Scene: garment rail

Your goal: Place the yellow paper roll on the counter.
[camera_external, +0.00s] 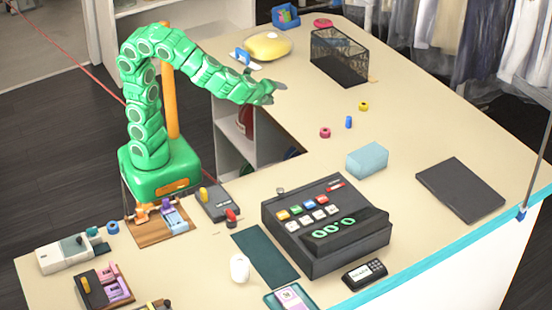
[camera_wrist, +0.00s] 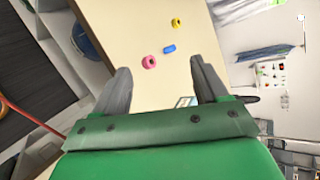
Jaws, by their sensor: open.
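A small yellow paper roll (camera_external: 363,106) lies on the beige counter (camera_external: 400,130), right of the middle; it also shows near the top of the wrist view (camera_wrist: 176,22). My gripper (camera_external: 274,92) is at the counter's inner edge, to the left of the roll and well apart from it. In the wrist view my gripper's two grey fingers (camera_wrist: 158,68) stand wide apart with nothing held between them. The roll lies beyond the fingertips.
A pink roll (camera_external: 325,132) and a blue piece (camera_external: 348,122) lie near the yellow roll. A black mesh basket (camera_external: 340,58) stands behind them, a light blue block (camera_external: 367,160) and a black cash register (camera_external: 325,222) in front.

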